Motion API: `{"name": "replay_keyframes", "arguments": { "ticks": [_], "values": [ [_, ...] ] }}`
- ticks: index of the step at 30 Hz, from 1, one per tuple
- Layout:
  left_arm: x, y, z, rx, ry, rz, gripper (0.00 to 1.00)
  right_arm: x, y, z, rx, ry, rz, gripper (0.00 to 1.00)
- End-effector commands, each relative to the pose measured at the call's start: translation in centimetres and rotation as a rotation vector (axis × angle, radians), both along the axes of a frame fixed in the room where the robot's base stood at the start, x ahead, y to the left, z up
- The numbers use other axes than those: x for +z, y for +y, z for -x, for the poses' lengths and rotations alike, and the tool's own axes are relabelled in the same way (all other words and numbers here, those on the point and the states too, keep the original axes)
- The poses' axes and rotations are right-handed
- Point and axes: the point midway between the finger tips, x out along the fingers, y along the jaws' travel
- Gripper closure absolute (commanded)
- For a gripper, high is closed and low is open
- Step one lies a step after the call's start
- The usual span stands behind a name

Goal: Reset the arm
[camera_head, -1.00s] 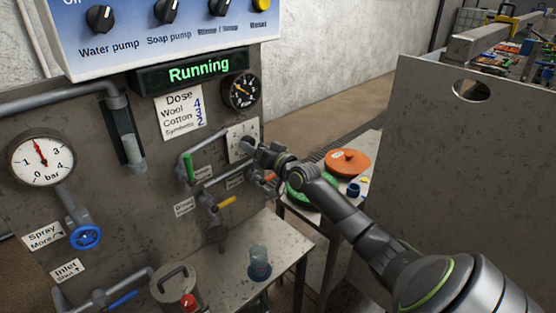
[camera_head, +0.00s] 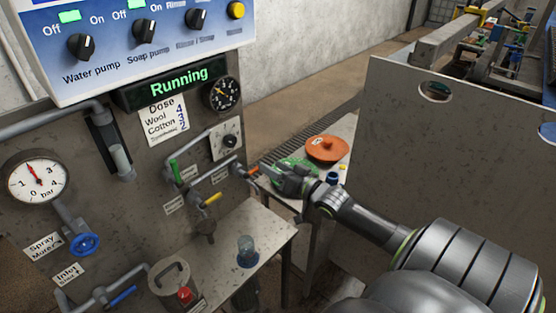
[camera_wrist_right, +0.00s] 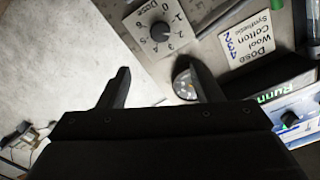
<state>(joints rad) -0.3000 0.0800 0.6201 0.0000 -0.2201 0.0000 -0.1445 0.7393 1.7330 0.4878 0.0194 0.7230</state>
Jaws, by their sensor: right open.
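My right gripper (camera_head: 270,176) is open and reaches in from the right, in front of the low table by the control panel's right edge. In the right wrist view its two fingers (camera_wrist_right: 160,90) stand apart with nothing between them. A dose dial (camera_wrist_right: 160,31) with a black knob lies beyond the fingers there, apart from them; it also shows in the head view (camera_head: 226,138). The lit display (camera_head: 166,83) reads "Running". My left gripper is in neither view.
Pipes with green (camera_head: 175,171), yellow (camera_head: 212,199) and orange valve handles stick out left of my right gripper. An orange disc (camera_head: 327,149) lies on the table behind it. A tall grey panel (camera_head: 450,170) stands at the right. A small shelf with a glass jar (camera_head: 247,252) is below.

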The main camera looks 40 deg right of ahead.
Motion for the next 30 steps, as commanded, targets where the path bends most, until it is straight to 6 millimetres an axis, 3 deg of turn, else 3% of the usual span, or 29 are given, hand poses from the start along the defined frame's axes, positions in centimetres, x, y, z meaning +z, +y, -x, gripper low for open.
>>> {"name": "replay_keyframes", "arguments": {
  "ticks": [23, 26, 29, 30],
  "values": [
    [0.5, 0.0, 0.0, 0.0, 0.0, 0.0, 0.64, -0.3, -0.1, 0.8, -0.004, 0.004, 0.002, 0.41],
    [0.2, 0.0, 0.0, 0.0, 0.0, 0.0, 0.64, -2.5, -0.8, 1.0, -0.03, 0.038, 0.019, 0.41],
    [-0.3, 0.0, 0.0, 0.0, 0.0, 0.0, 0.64, -7.5, -2.2, 1.9, -0.085, 0.119, 0.057, 0.41],
    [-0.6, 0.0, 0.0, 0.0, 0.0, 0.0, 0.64, -10.1, -2.7, 2.5, -0.111, 0.165, 0.078, 0.41]
  ]
}}
